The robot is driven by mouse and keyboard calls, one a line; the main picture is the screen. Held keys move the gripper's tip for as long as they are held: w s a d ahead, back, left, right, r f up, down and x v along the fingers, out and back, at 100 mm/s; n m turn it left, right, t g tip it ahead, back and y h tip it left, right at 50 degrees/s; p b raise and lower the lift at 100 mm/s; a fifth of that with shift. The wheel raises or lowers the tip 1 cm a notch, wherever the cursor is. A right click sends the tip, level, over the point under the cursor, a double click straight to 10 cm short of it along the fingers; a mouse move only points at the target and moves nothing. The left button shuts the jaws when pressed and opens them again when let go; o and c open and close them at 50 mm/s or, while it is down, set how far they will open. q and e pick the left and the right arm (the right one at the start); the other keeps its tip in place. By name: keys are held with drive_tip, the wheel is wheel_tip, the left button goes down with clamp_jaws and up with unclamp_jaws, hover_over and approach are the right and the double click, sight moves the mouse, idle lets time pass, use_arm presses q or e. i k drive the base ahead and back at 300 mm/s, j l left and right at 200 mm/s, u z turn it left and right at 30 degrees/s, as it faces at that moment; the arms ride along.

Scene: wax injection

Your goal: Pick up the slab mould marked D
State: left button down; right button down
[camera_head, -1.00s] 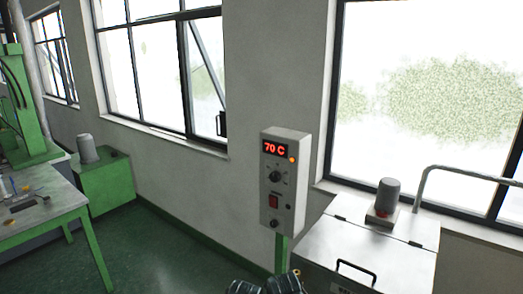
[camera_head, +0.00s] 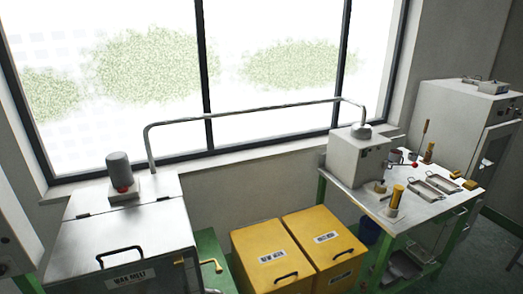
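No mould with a readable letter D shows in the head view. Two shallow metal trays or moulds, a nearer one (camera_head: 428,193) and a farther one (camera_head: 445,183), lie on the workbench (camera_head: 409,211) at the right. Small metal box-like pieces (camera_head: 482,86) sit on top of the grey cabinet (camera_head: 448,118) at the far right. All are too small to read any marking. Neither of my grippers is in view.
A metal tank (camera_head: 124,238) labelled wax melt stands at the left, with a motor on its lid. Two yellow boxes, left (camera_head: 272,256) and right (camera_head: 322,245), stand in the middle. A bent pipe (camera_head: 250,114) runs over them to a grey box machine (camera_head: 355,158) on the workbench.

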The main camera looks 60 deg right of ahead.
sight(440, 182)
drive_tip(key=z, duration=3.35)
drive_tip(key=i+l+z, duration=0.15)
drive_tip(key=i, duration=0.55)
drive_tip(key=i+z, duration=0.15)
drive_tip(key=i, duration=0.6)
drive_tip(key=i+j+z, duration=0.15)
drive_tip(key=i, duration=0.55)
drive_tip(key=i+j+z, duration=0.15)
drive_tip(key=i, duration=0.6)
